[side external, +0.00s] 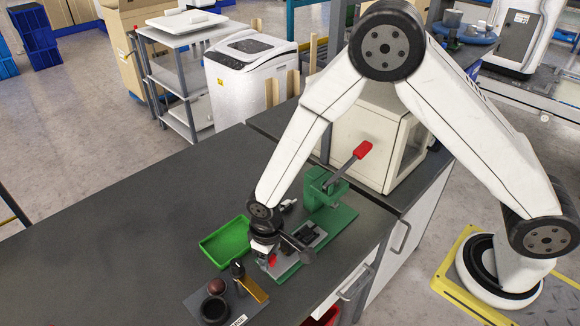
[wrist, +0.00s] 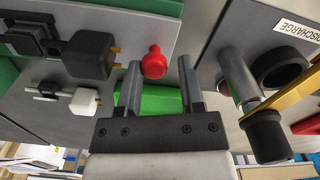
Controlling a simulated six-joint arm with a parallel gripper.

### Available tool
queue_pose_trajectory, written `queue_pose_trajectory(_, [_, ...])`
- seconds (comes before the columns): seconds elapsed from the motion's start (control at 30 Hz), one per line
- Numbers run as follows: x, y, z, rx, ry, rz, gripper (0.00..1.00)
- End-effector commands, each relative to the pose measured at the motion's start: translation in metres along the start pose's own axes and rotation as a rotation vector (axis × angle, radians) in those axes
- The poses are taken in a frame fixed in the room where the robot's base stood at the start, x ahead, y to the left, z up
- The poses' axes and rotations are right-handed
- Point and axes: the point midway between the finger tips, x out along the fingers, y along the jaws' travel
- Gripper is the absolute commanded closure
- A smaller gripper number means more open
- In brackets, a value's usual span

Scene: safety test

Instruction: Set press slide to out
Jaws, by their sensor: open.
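The green press (side external: 322,188) stands on the bench with its red-tipped lever (side external: 362,150) raised. The grey slide (side external: 312,240) lies on its green base on the near side of the press frame; how far out it sits is hard to tell. A red knob (wrist: 154,62) shows at the slide's edge in the wrist view, and as a red spot (side external: 272,259) in the side view. My gripper (wrist: 160,65) is open, with the knob between its fingertips, nearer the left finger; contact cannot be told. Black parts (wrist: 90,55) sit on the slide.
A green tray (side external: 225,242) lies left of my gripper. A grey discharge plate (side external: 238,308) with a black cup (wrist: 280,65), a black-capped post (wrist: 238,75) and a yellow bar (side external: 252,289) is close by. A white plug (wrist: 85,101) lies near the slide. The bench's left is clear.

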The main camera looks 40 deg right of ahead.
Motion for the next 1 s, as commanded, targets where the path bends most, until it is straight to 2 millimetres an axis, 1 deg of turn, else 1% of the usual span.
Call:
queue_pose_trajectory(0.2, [-0.001, 0.001, 0.001, 0.000, -0.001, 0.001, 0.52])
queue_pose_trajectory(0.37, [-0.007, 0.001, 0.001, 0.001, -0.002, 0.001, 0.52])
queue_pose_trajectory(0.57, [-0.025, 0.001, 0.000, 0.000, 0.001, 0.000, 0.52])
queue_pose_trajectory(0.8, [-0.052, 0.000, 0.000, 0.000, 0.002, 0.000, 0.52])
queue_pose_trajectory(1.0, [-0.071, 0.000, 0.000, 0.000, 0.001, 0.000, 0.52])
